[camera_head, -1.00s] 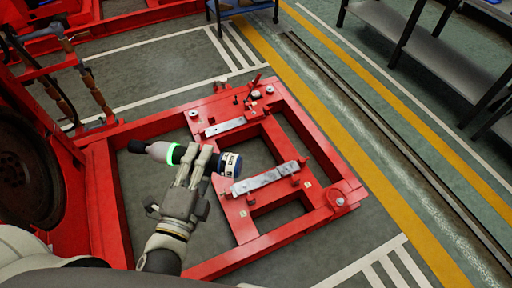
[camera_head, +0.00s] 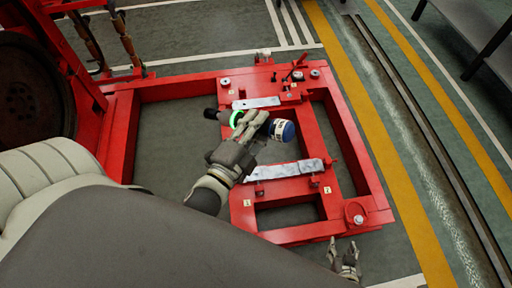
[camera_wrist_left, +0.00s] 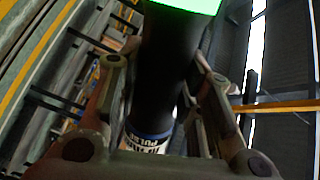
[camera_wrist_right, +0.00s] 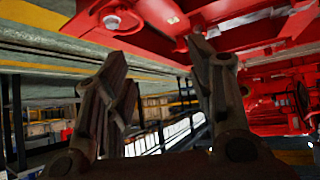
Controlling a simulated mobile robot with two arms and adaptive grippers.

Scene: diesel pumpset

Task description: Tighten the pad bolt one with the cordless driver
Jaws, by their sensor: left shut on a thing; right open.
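The driver has a black nose (camera_head: 211,113) pointing left, a glowing green ring (camera_head: 236,119) and a blue-and-white end (camera_head: 283,130). In the left wrist view its dark body (camera_wrist_left: 165,65) lies between the fingers. Two pale metal pads (camera_head: 257,102) and (camera_head: 285,170) lie on the frame, with small red bolts beside the nearer one. Which is pad bolt one, I cannot tell. My right gripper (camera_head: 343,255) is open and empty near the frame's front right corner.
A red machine with a dark round wheel (camera_head: 35,85) stands at left. Small dark fittings (camera_head: 298,73) stand on the frame's far end. A grey shelf (camera_head: 478,28) is at upper right. The floor right of the frame is clear.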

